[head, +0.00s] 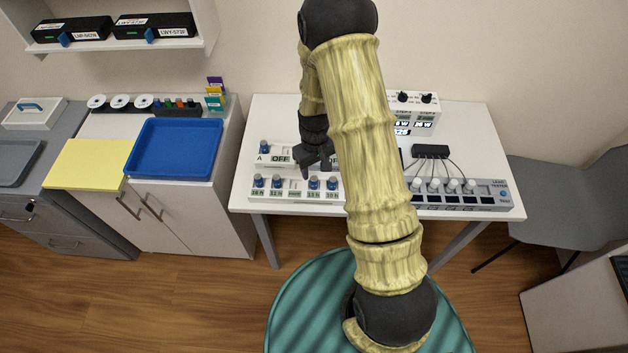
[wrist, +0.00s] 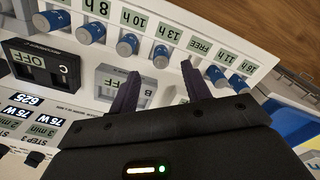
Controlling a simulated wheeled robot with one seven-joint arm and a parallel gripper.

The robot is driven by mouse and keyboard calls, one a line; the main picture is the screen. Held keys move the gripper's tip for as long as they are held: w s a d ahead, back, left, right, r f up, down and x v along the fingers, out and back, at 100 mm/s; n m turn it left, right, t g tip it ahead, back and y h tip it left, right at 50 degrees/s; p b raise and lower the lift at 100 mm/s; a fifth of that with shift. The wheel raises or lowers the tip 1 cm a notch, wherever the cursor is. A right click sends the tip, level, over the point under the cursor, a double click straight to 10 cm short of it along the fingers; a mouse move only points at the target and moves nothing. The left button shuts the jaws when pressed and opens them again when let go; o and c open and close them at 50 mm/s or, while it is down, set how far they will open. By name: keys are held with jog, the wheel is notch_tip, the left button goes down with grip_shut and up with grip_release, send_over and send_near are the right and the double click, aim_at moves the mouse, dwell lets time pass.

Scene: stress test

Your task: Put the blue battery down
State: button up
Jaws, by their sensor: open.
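Several blue batteries stand in a row in a white rack on the table; one is the battery under the 13 h label (wrist: 160,55). The rack has a slot labelled FREE (wrist: 200,46), between the 13 h and 11 h labels; its opening is partly hidden by a finger. Another blue battery (head: 264,147) stands in the unit marked A. My gripper (wrist: 160,70) is open, with dark fingers apart above the rack and no battery seen held between them. In the head view my gripper (head: 318,160) is low over the rack, and my arm hides part of it.
A black unit C (wrist: 45,65) and a grey unit B (wrist: 108,85) are beside the rack, both close to my fingers. A load tester (head: 460,195) is at the table's right. A blue tray (head: 175,148) lies on the left cabinet. A grey chair (head: 570,195) stands at right.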

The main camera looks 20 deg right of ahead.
aim_at(314, 178)
jog(key=shift+f, duration=0.45)
jog(key=shift+f, duration=0.1)
jog(key=shift+w+a+f+p, duration=0.1)
jog(key=shift+f+p, duration=0.45)
jog(key=shift+f, duration=0.7)
jog(key=shift+w+f+p, duration=0.1)
jog(key=shift+f+p, duration=0.4)
jog(key=shift+f, duration=0.75)
grip_shut()
